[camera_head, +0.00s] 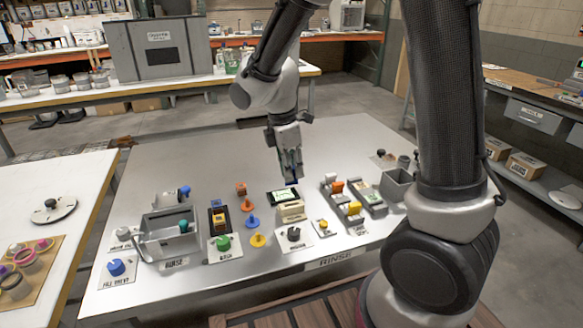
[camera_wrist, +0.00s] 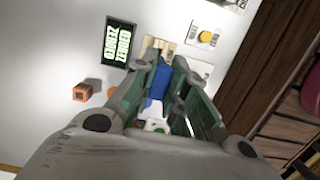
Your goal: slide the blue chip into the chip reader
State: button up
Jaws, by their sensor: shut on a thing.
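My gripper (camera_head: 291,178) is shut on the blue chip (camera_wrist: 160,80), which points down between the fingers. In the head view only a little of the blue chip (camera_head: 292,182) shows below the fingertips. The chip reader (camera_head: 290,211) is a cream block on the table, with a dark display with green text (camera_head: 282,197) behind it. In the wrist view the cream reader (camera_wrist: 152,46) lies just beyond the chip's far end, partly hidden by the fingers. The chip appears above and behind the reader; I cannot tell whether they touch.
Right are racks with orange and yellow pieces (camera_head: 341,201) and a grey bin (camera_head: 395,186). A dark knob plate (camera_head: 294,235) sits in front. The table's back is clear.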

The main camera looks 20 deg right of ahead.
jog(key=shift+f, duration=2.75)
jog(key=shift+f, duration=1.75)
jog(key=o, duration=0.9)
jog(key=shift+c, duration=0.2)
jog(key=r, duration=0.4)
jog(key=a+r, duration=0.1)
jog(key=r, duration=0.7)
jog(key=shift+a, duration=0.4)
